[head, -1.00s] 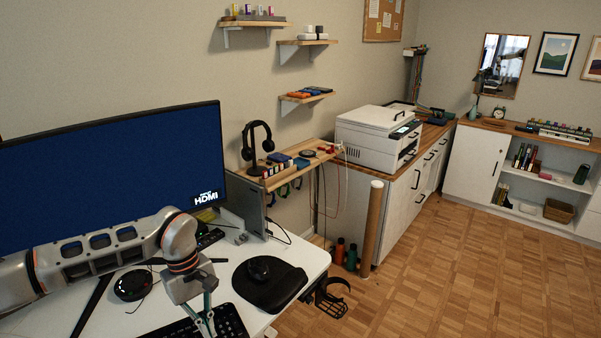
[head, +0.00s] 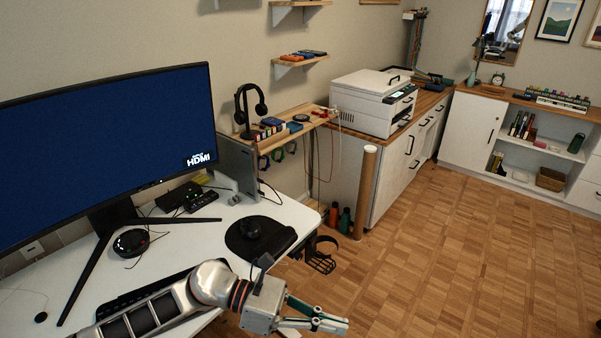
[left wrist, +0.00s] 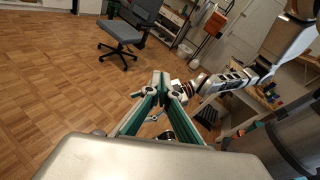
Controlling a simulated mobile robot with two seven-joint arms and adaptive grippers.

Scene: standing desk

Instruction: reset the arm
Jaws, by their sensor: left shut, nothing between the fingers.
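My left gripper (head: 343,326) is at the bottom of the head view, past the front edge of the white desk (head: 285,208) and over the floor. Its green-and-grey fingers point right and are together with nothing between them. In the left wrist view its fingertips (left wrist: 161,76) meet above the wooden floor. Another arm of mine, grey with dark slots, reaches in from the upper right of that view. Its end is partly hidden behind the left fingers, so its jaws are unclear.
An office chair (left wrist: 125,35) stands on open floor.

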